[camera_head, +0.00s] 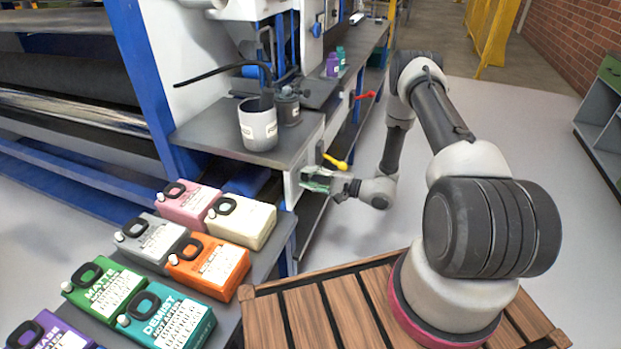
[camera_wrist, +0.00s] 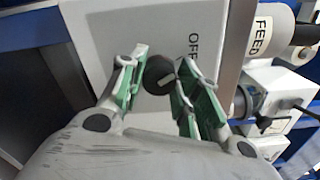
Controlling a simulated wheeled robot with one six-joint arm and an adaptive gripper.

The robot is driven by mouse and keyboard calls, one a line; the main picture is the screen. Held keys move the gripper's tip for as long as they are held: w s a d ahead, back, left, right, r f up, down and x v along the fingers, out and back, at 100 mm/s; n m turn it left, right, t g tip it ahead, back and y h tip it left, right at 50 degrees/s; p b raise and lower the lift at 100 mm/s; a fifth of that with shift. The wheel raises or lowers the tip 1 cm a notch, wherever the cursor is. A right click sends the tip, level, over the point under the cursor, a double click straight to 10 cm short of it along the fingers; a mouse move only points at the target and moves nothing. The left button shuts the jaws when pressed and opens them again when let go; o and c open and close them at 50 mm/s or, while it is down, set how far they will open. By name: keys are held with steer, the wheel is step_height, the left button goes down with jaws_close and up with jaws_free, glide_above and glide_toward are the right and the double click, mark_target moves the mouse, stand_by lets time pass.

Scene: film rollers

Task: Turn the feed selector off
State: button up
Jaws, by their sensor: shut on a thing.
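The feed selector, a round black knob (camera_wrist: 159,74) with a pale pointer mark, sits on a light panel (camera_wrist: 97,30) in the wrist view. The word OFF is printed on the panel beside it; other markings are hidden or out of view. My gripper (camera_wrist: 157,88) has its green-padded fingers on both sides of the knob, closed on it. The pale mark shows between the fingers, slanting; I cannot tell which setting it points to. In the head view my gripper (camera_head: 316,183) is at the front of the machine below its grey shelf, and hides the knob.
A yellow lever (camera_head: 336,162) is just above my gripper, and a red lever (camera_head: 365,95) is farther back. A white cup (camera_head: 259,130) and a dark canister (camera_head: 288,108) stand on the shelf. Several coloured jugs (camera_head: 208,265) fill the bench at left.

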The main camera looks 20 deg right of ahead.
stand_by(0.5)
steer(key=o, duration=1)
steer(key=shift+s+d, duration=0.1)
steer(key=v, duration=1.2)
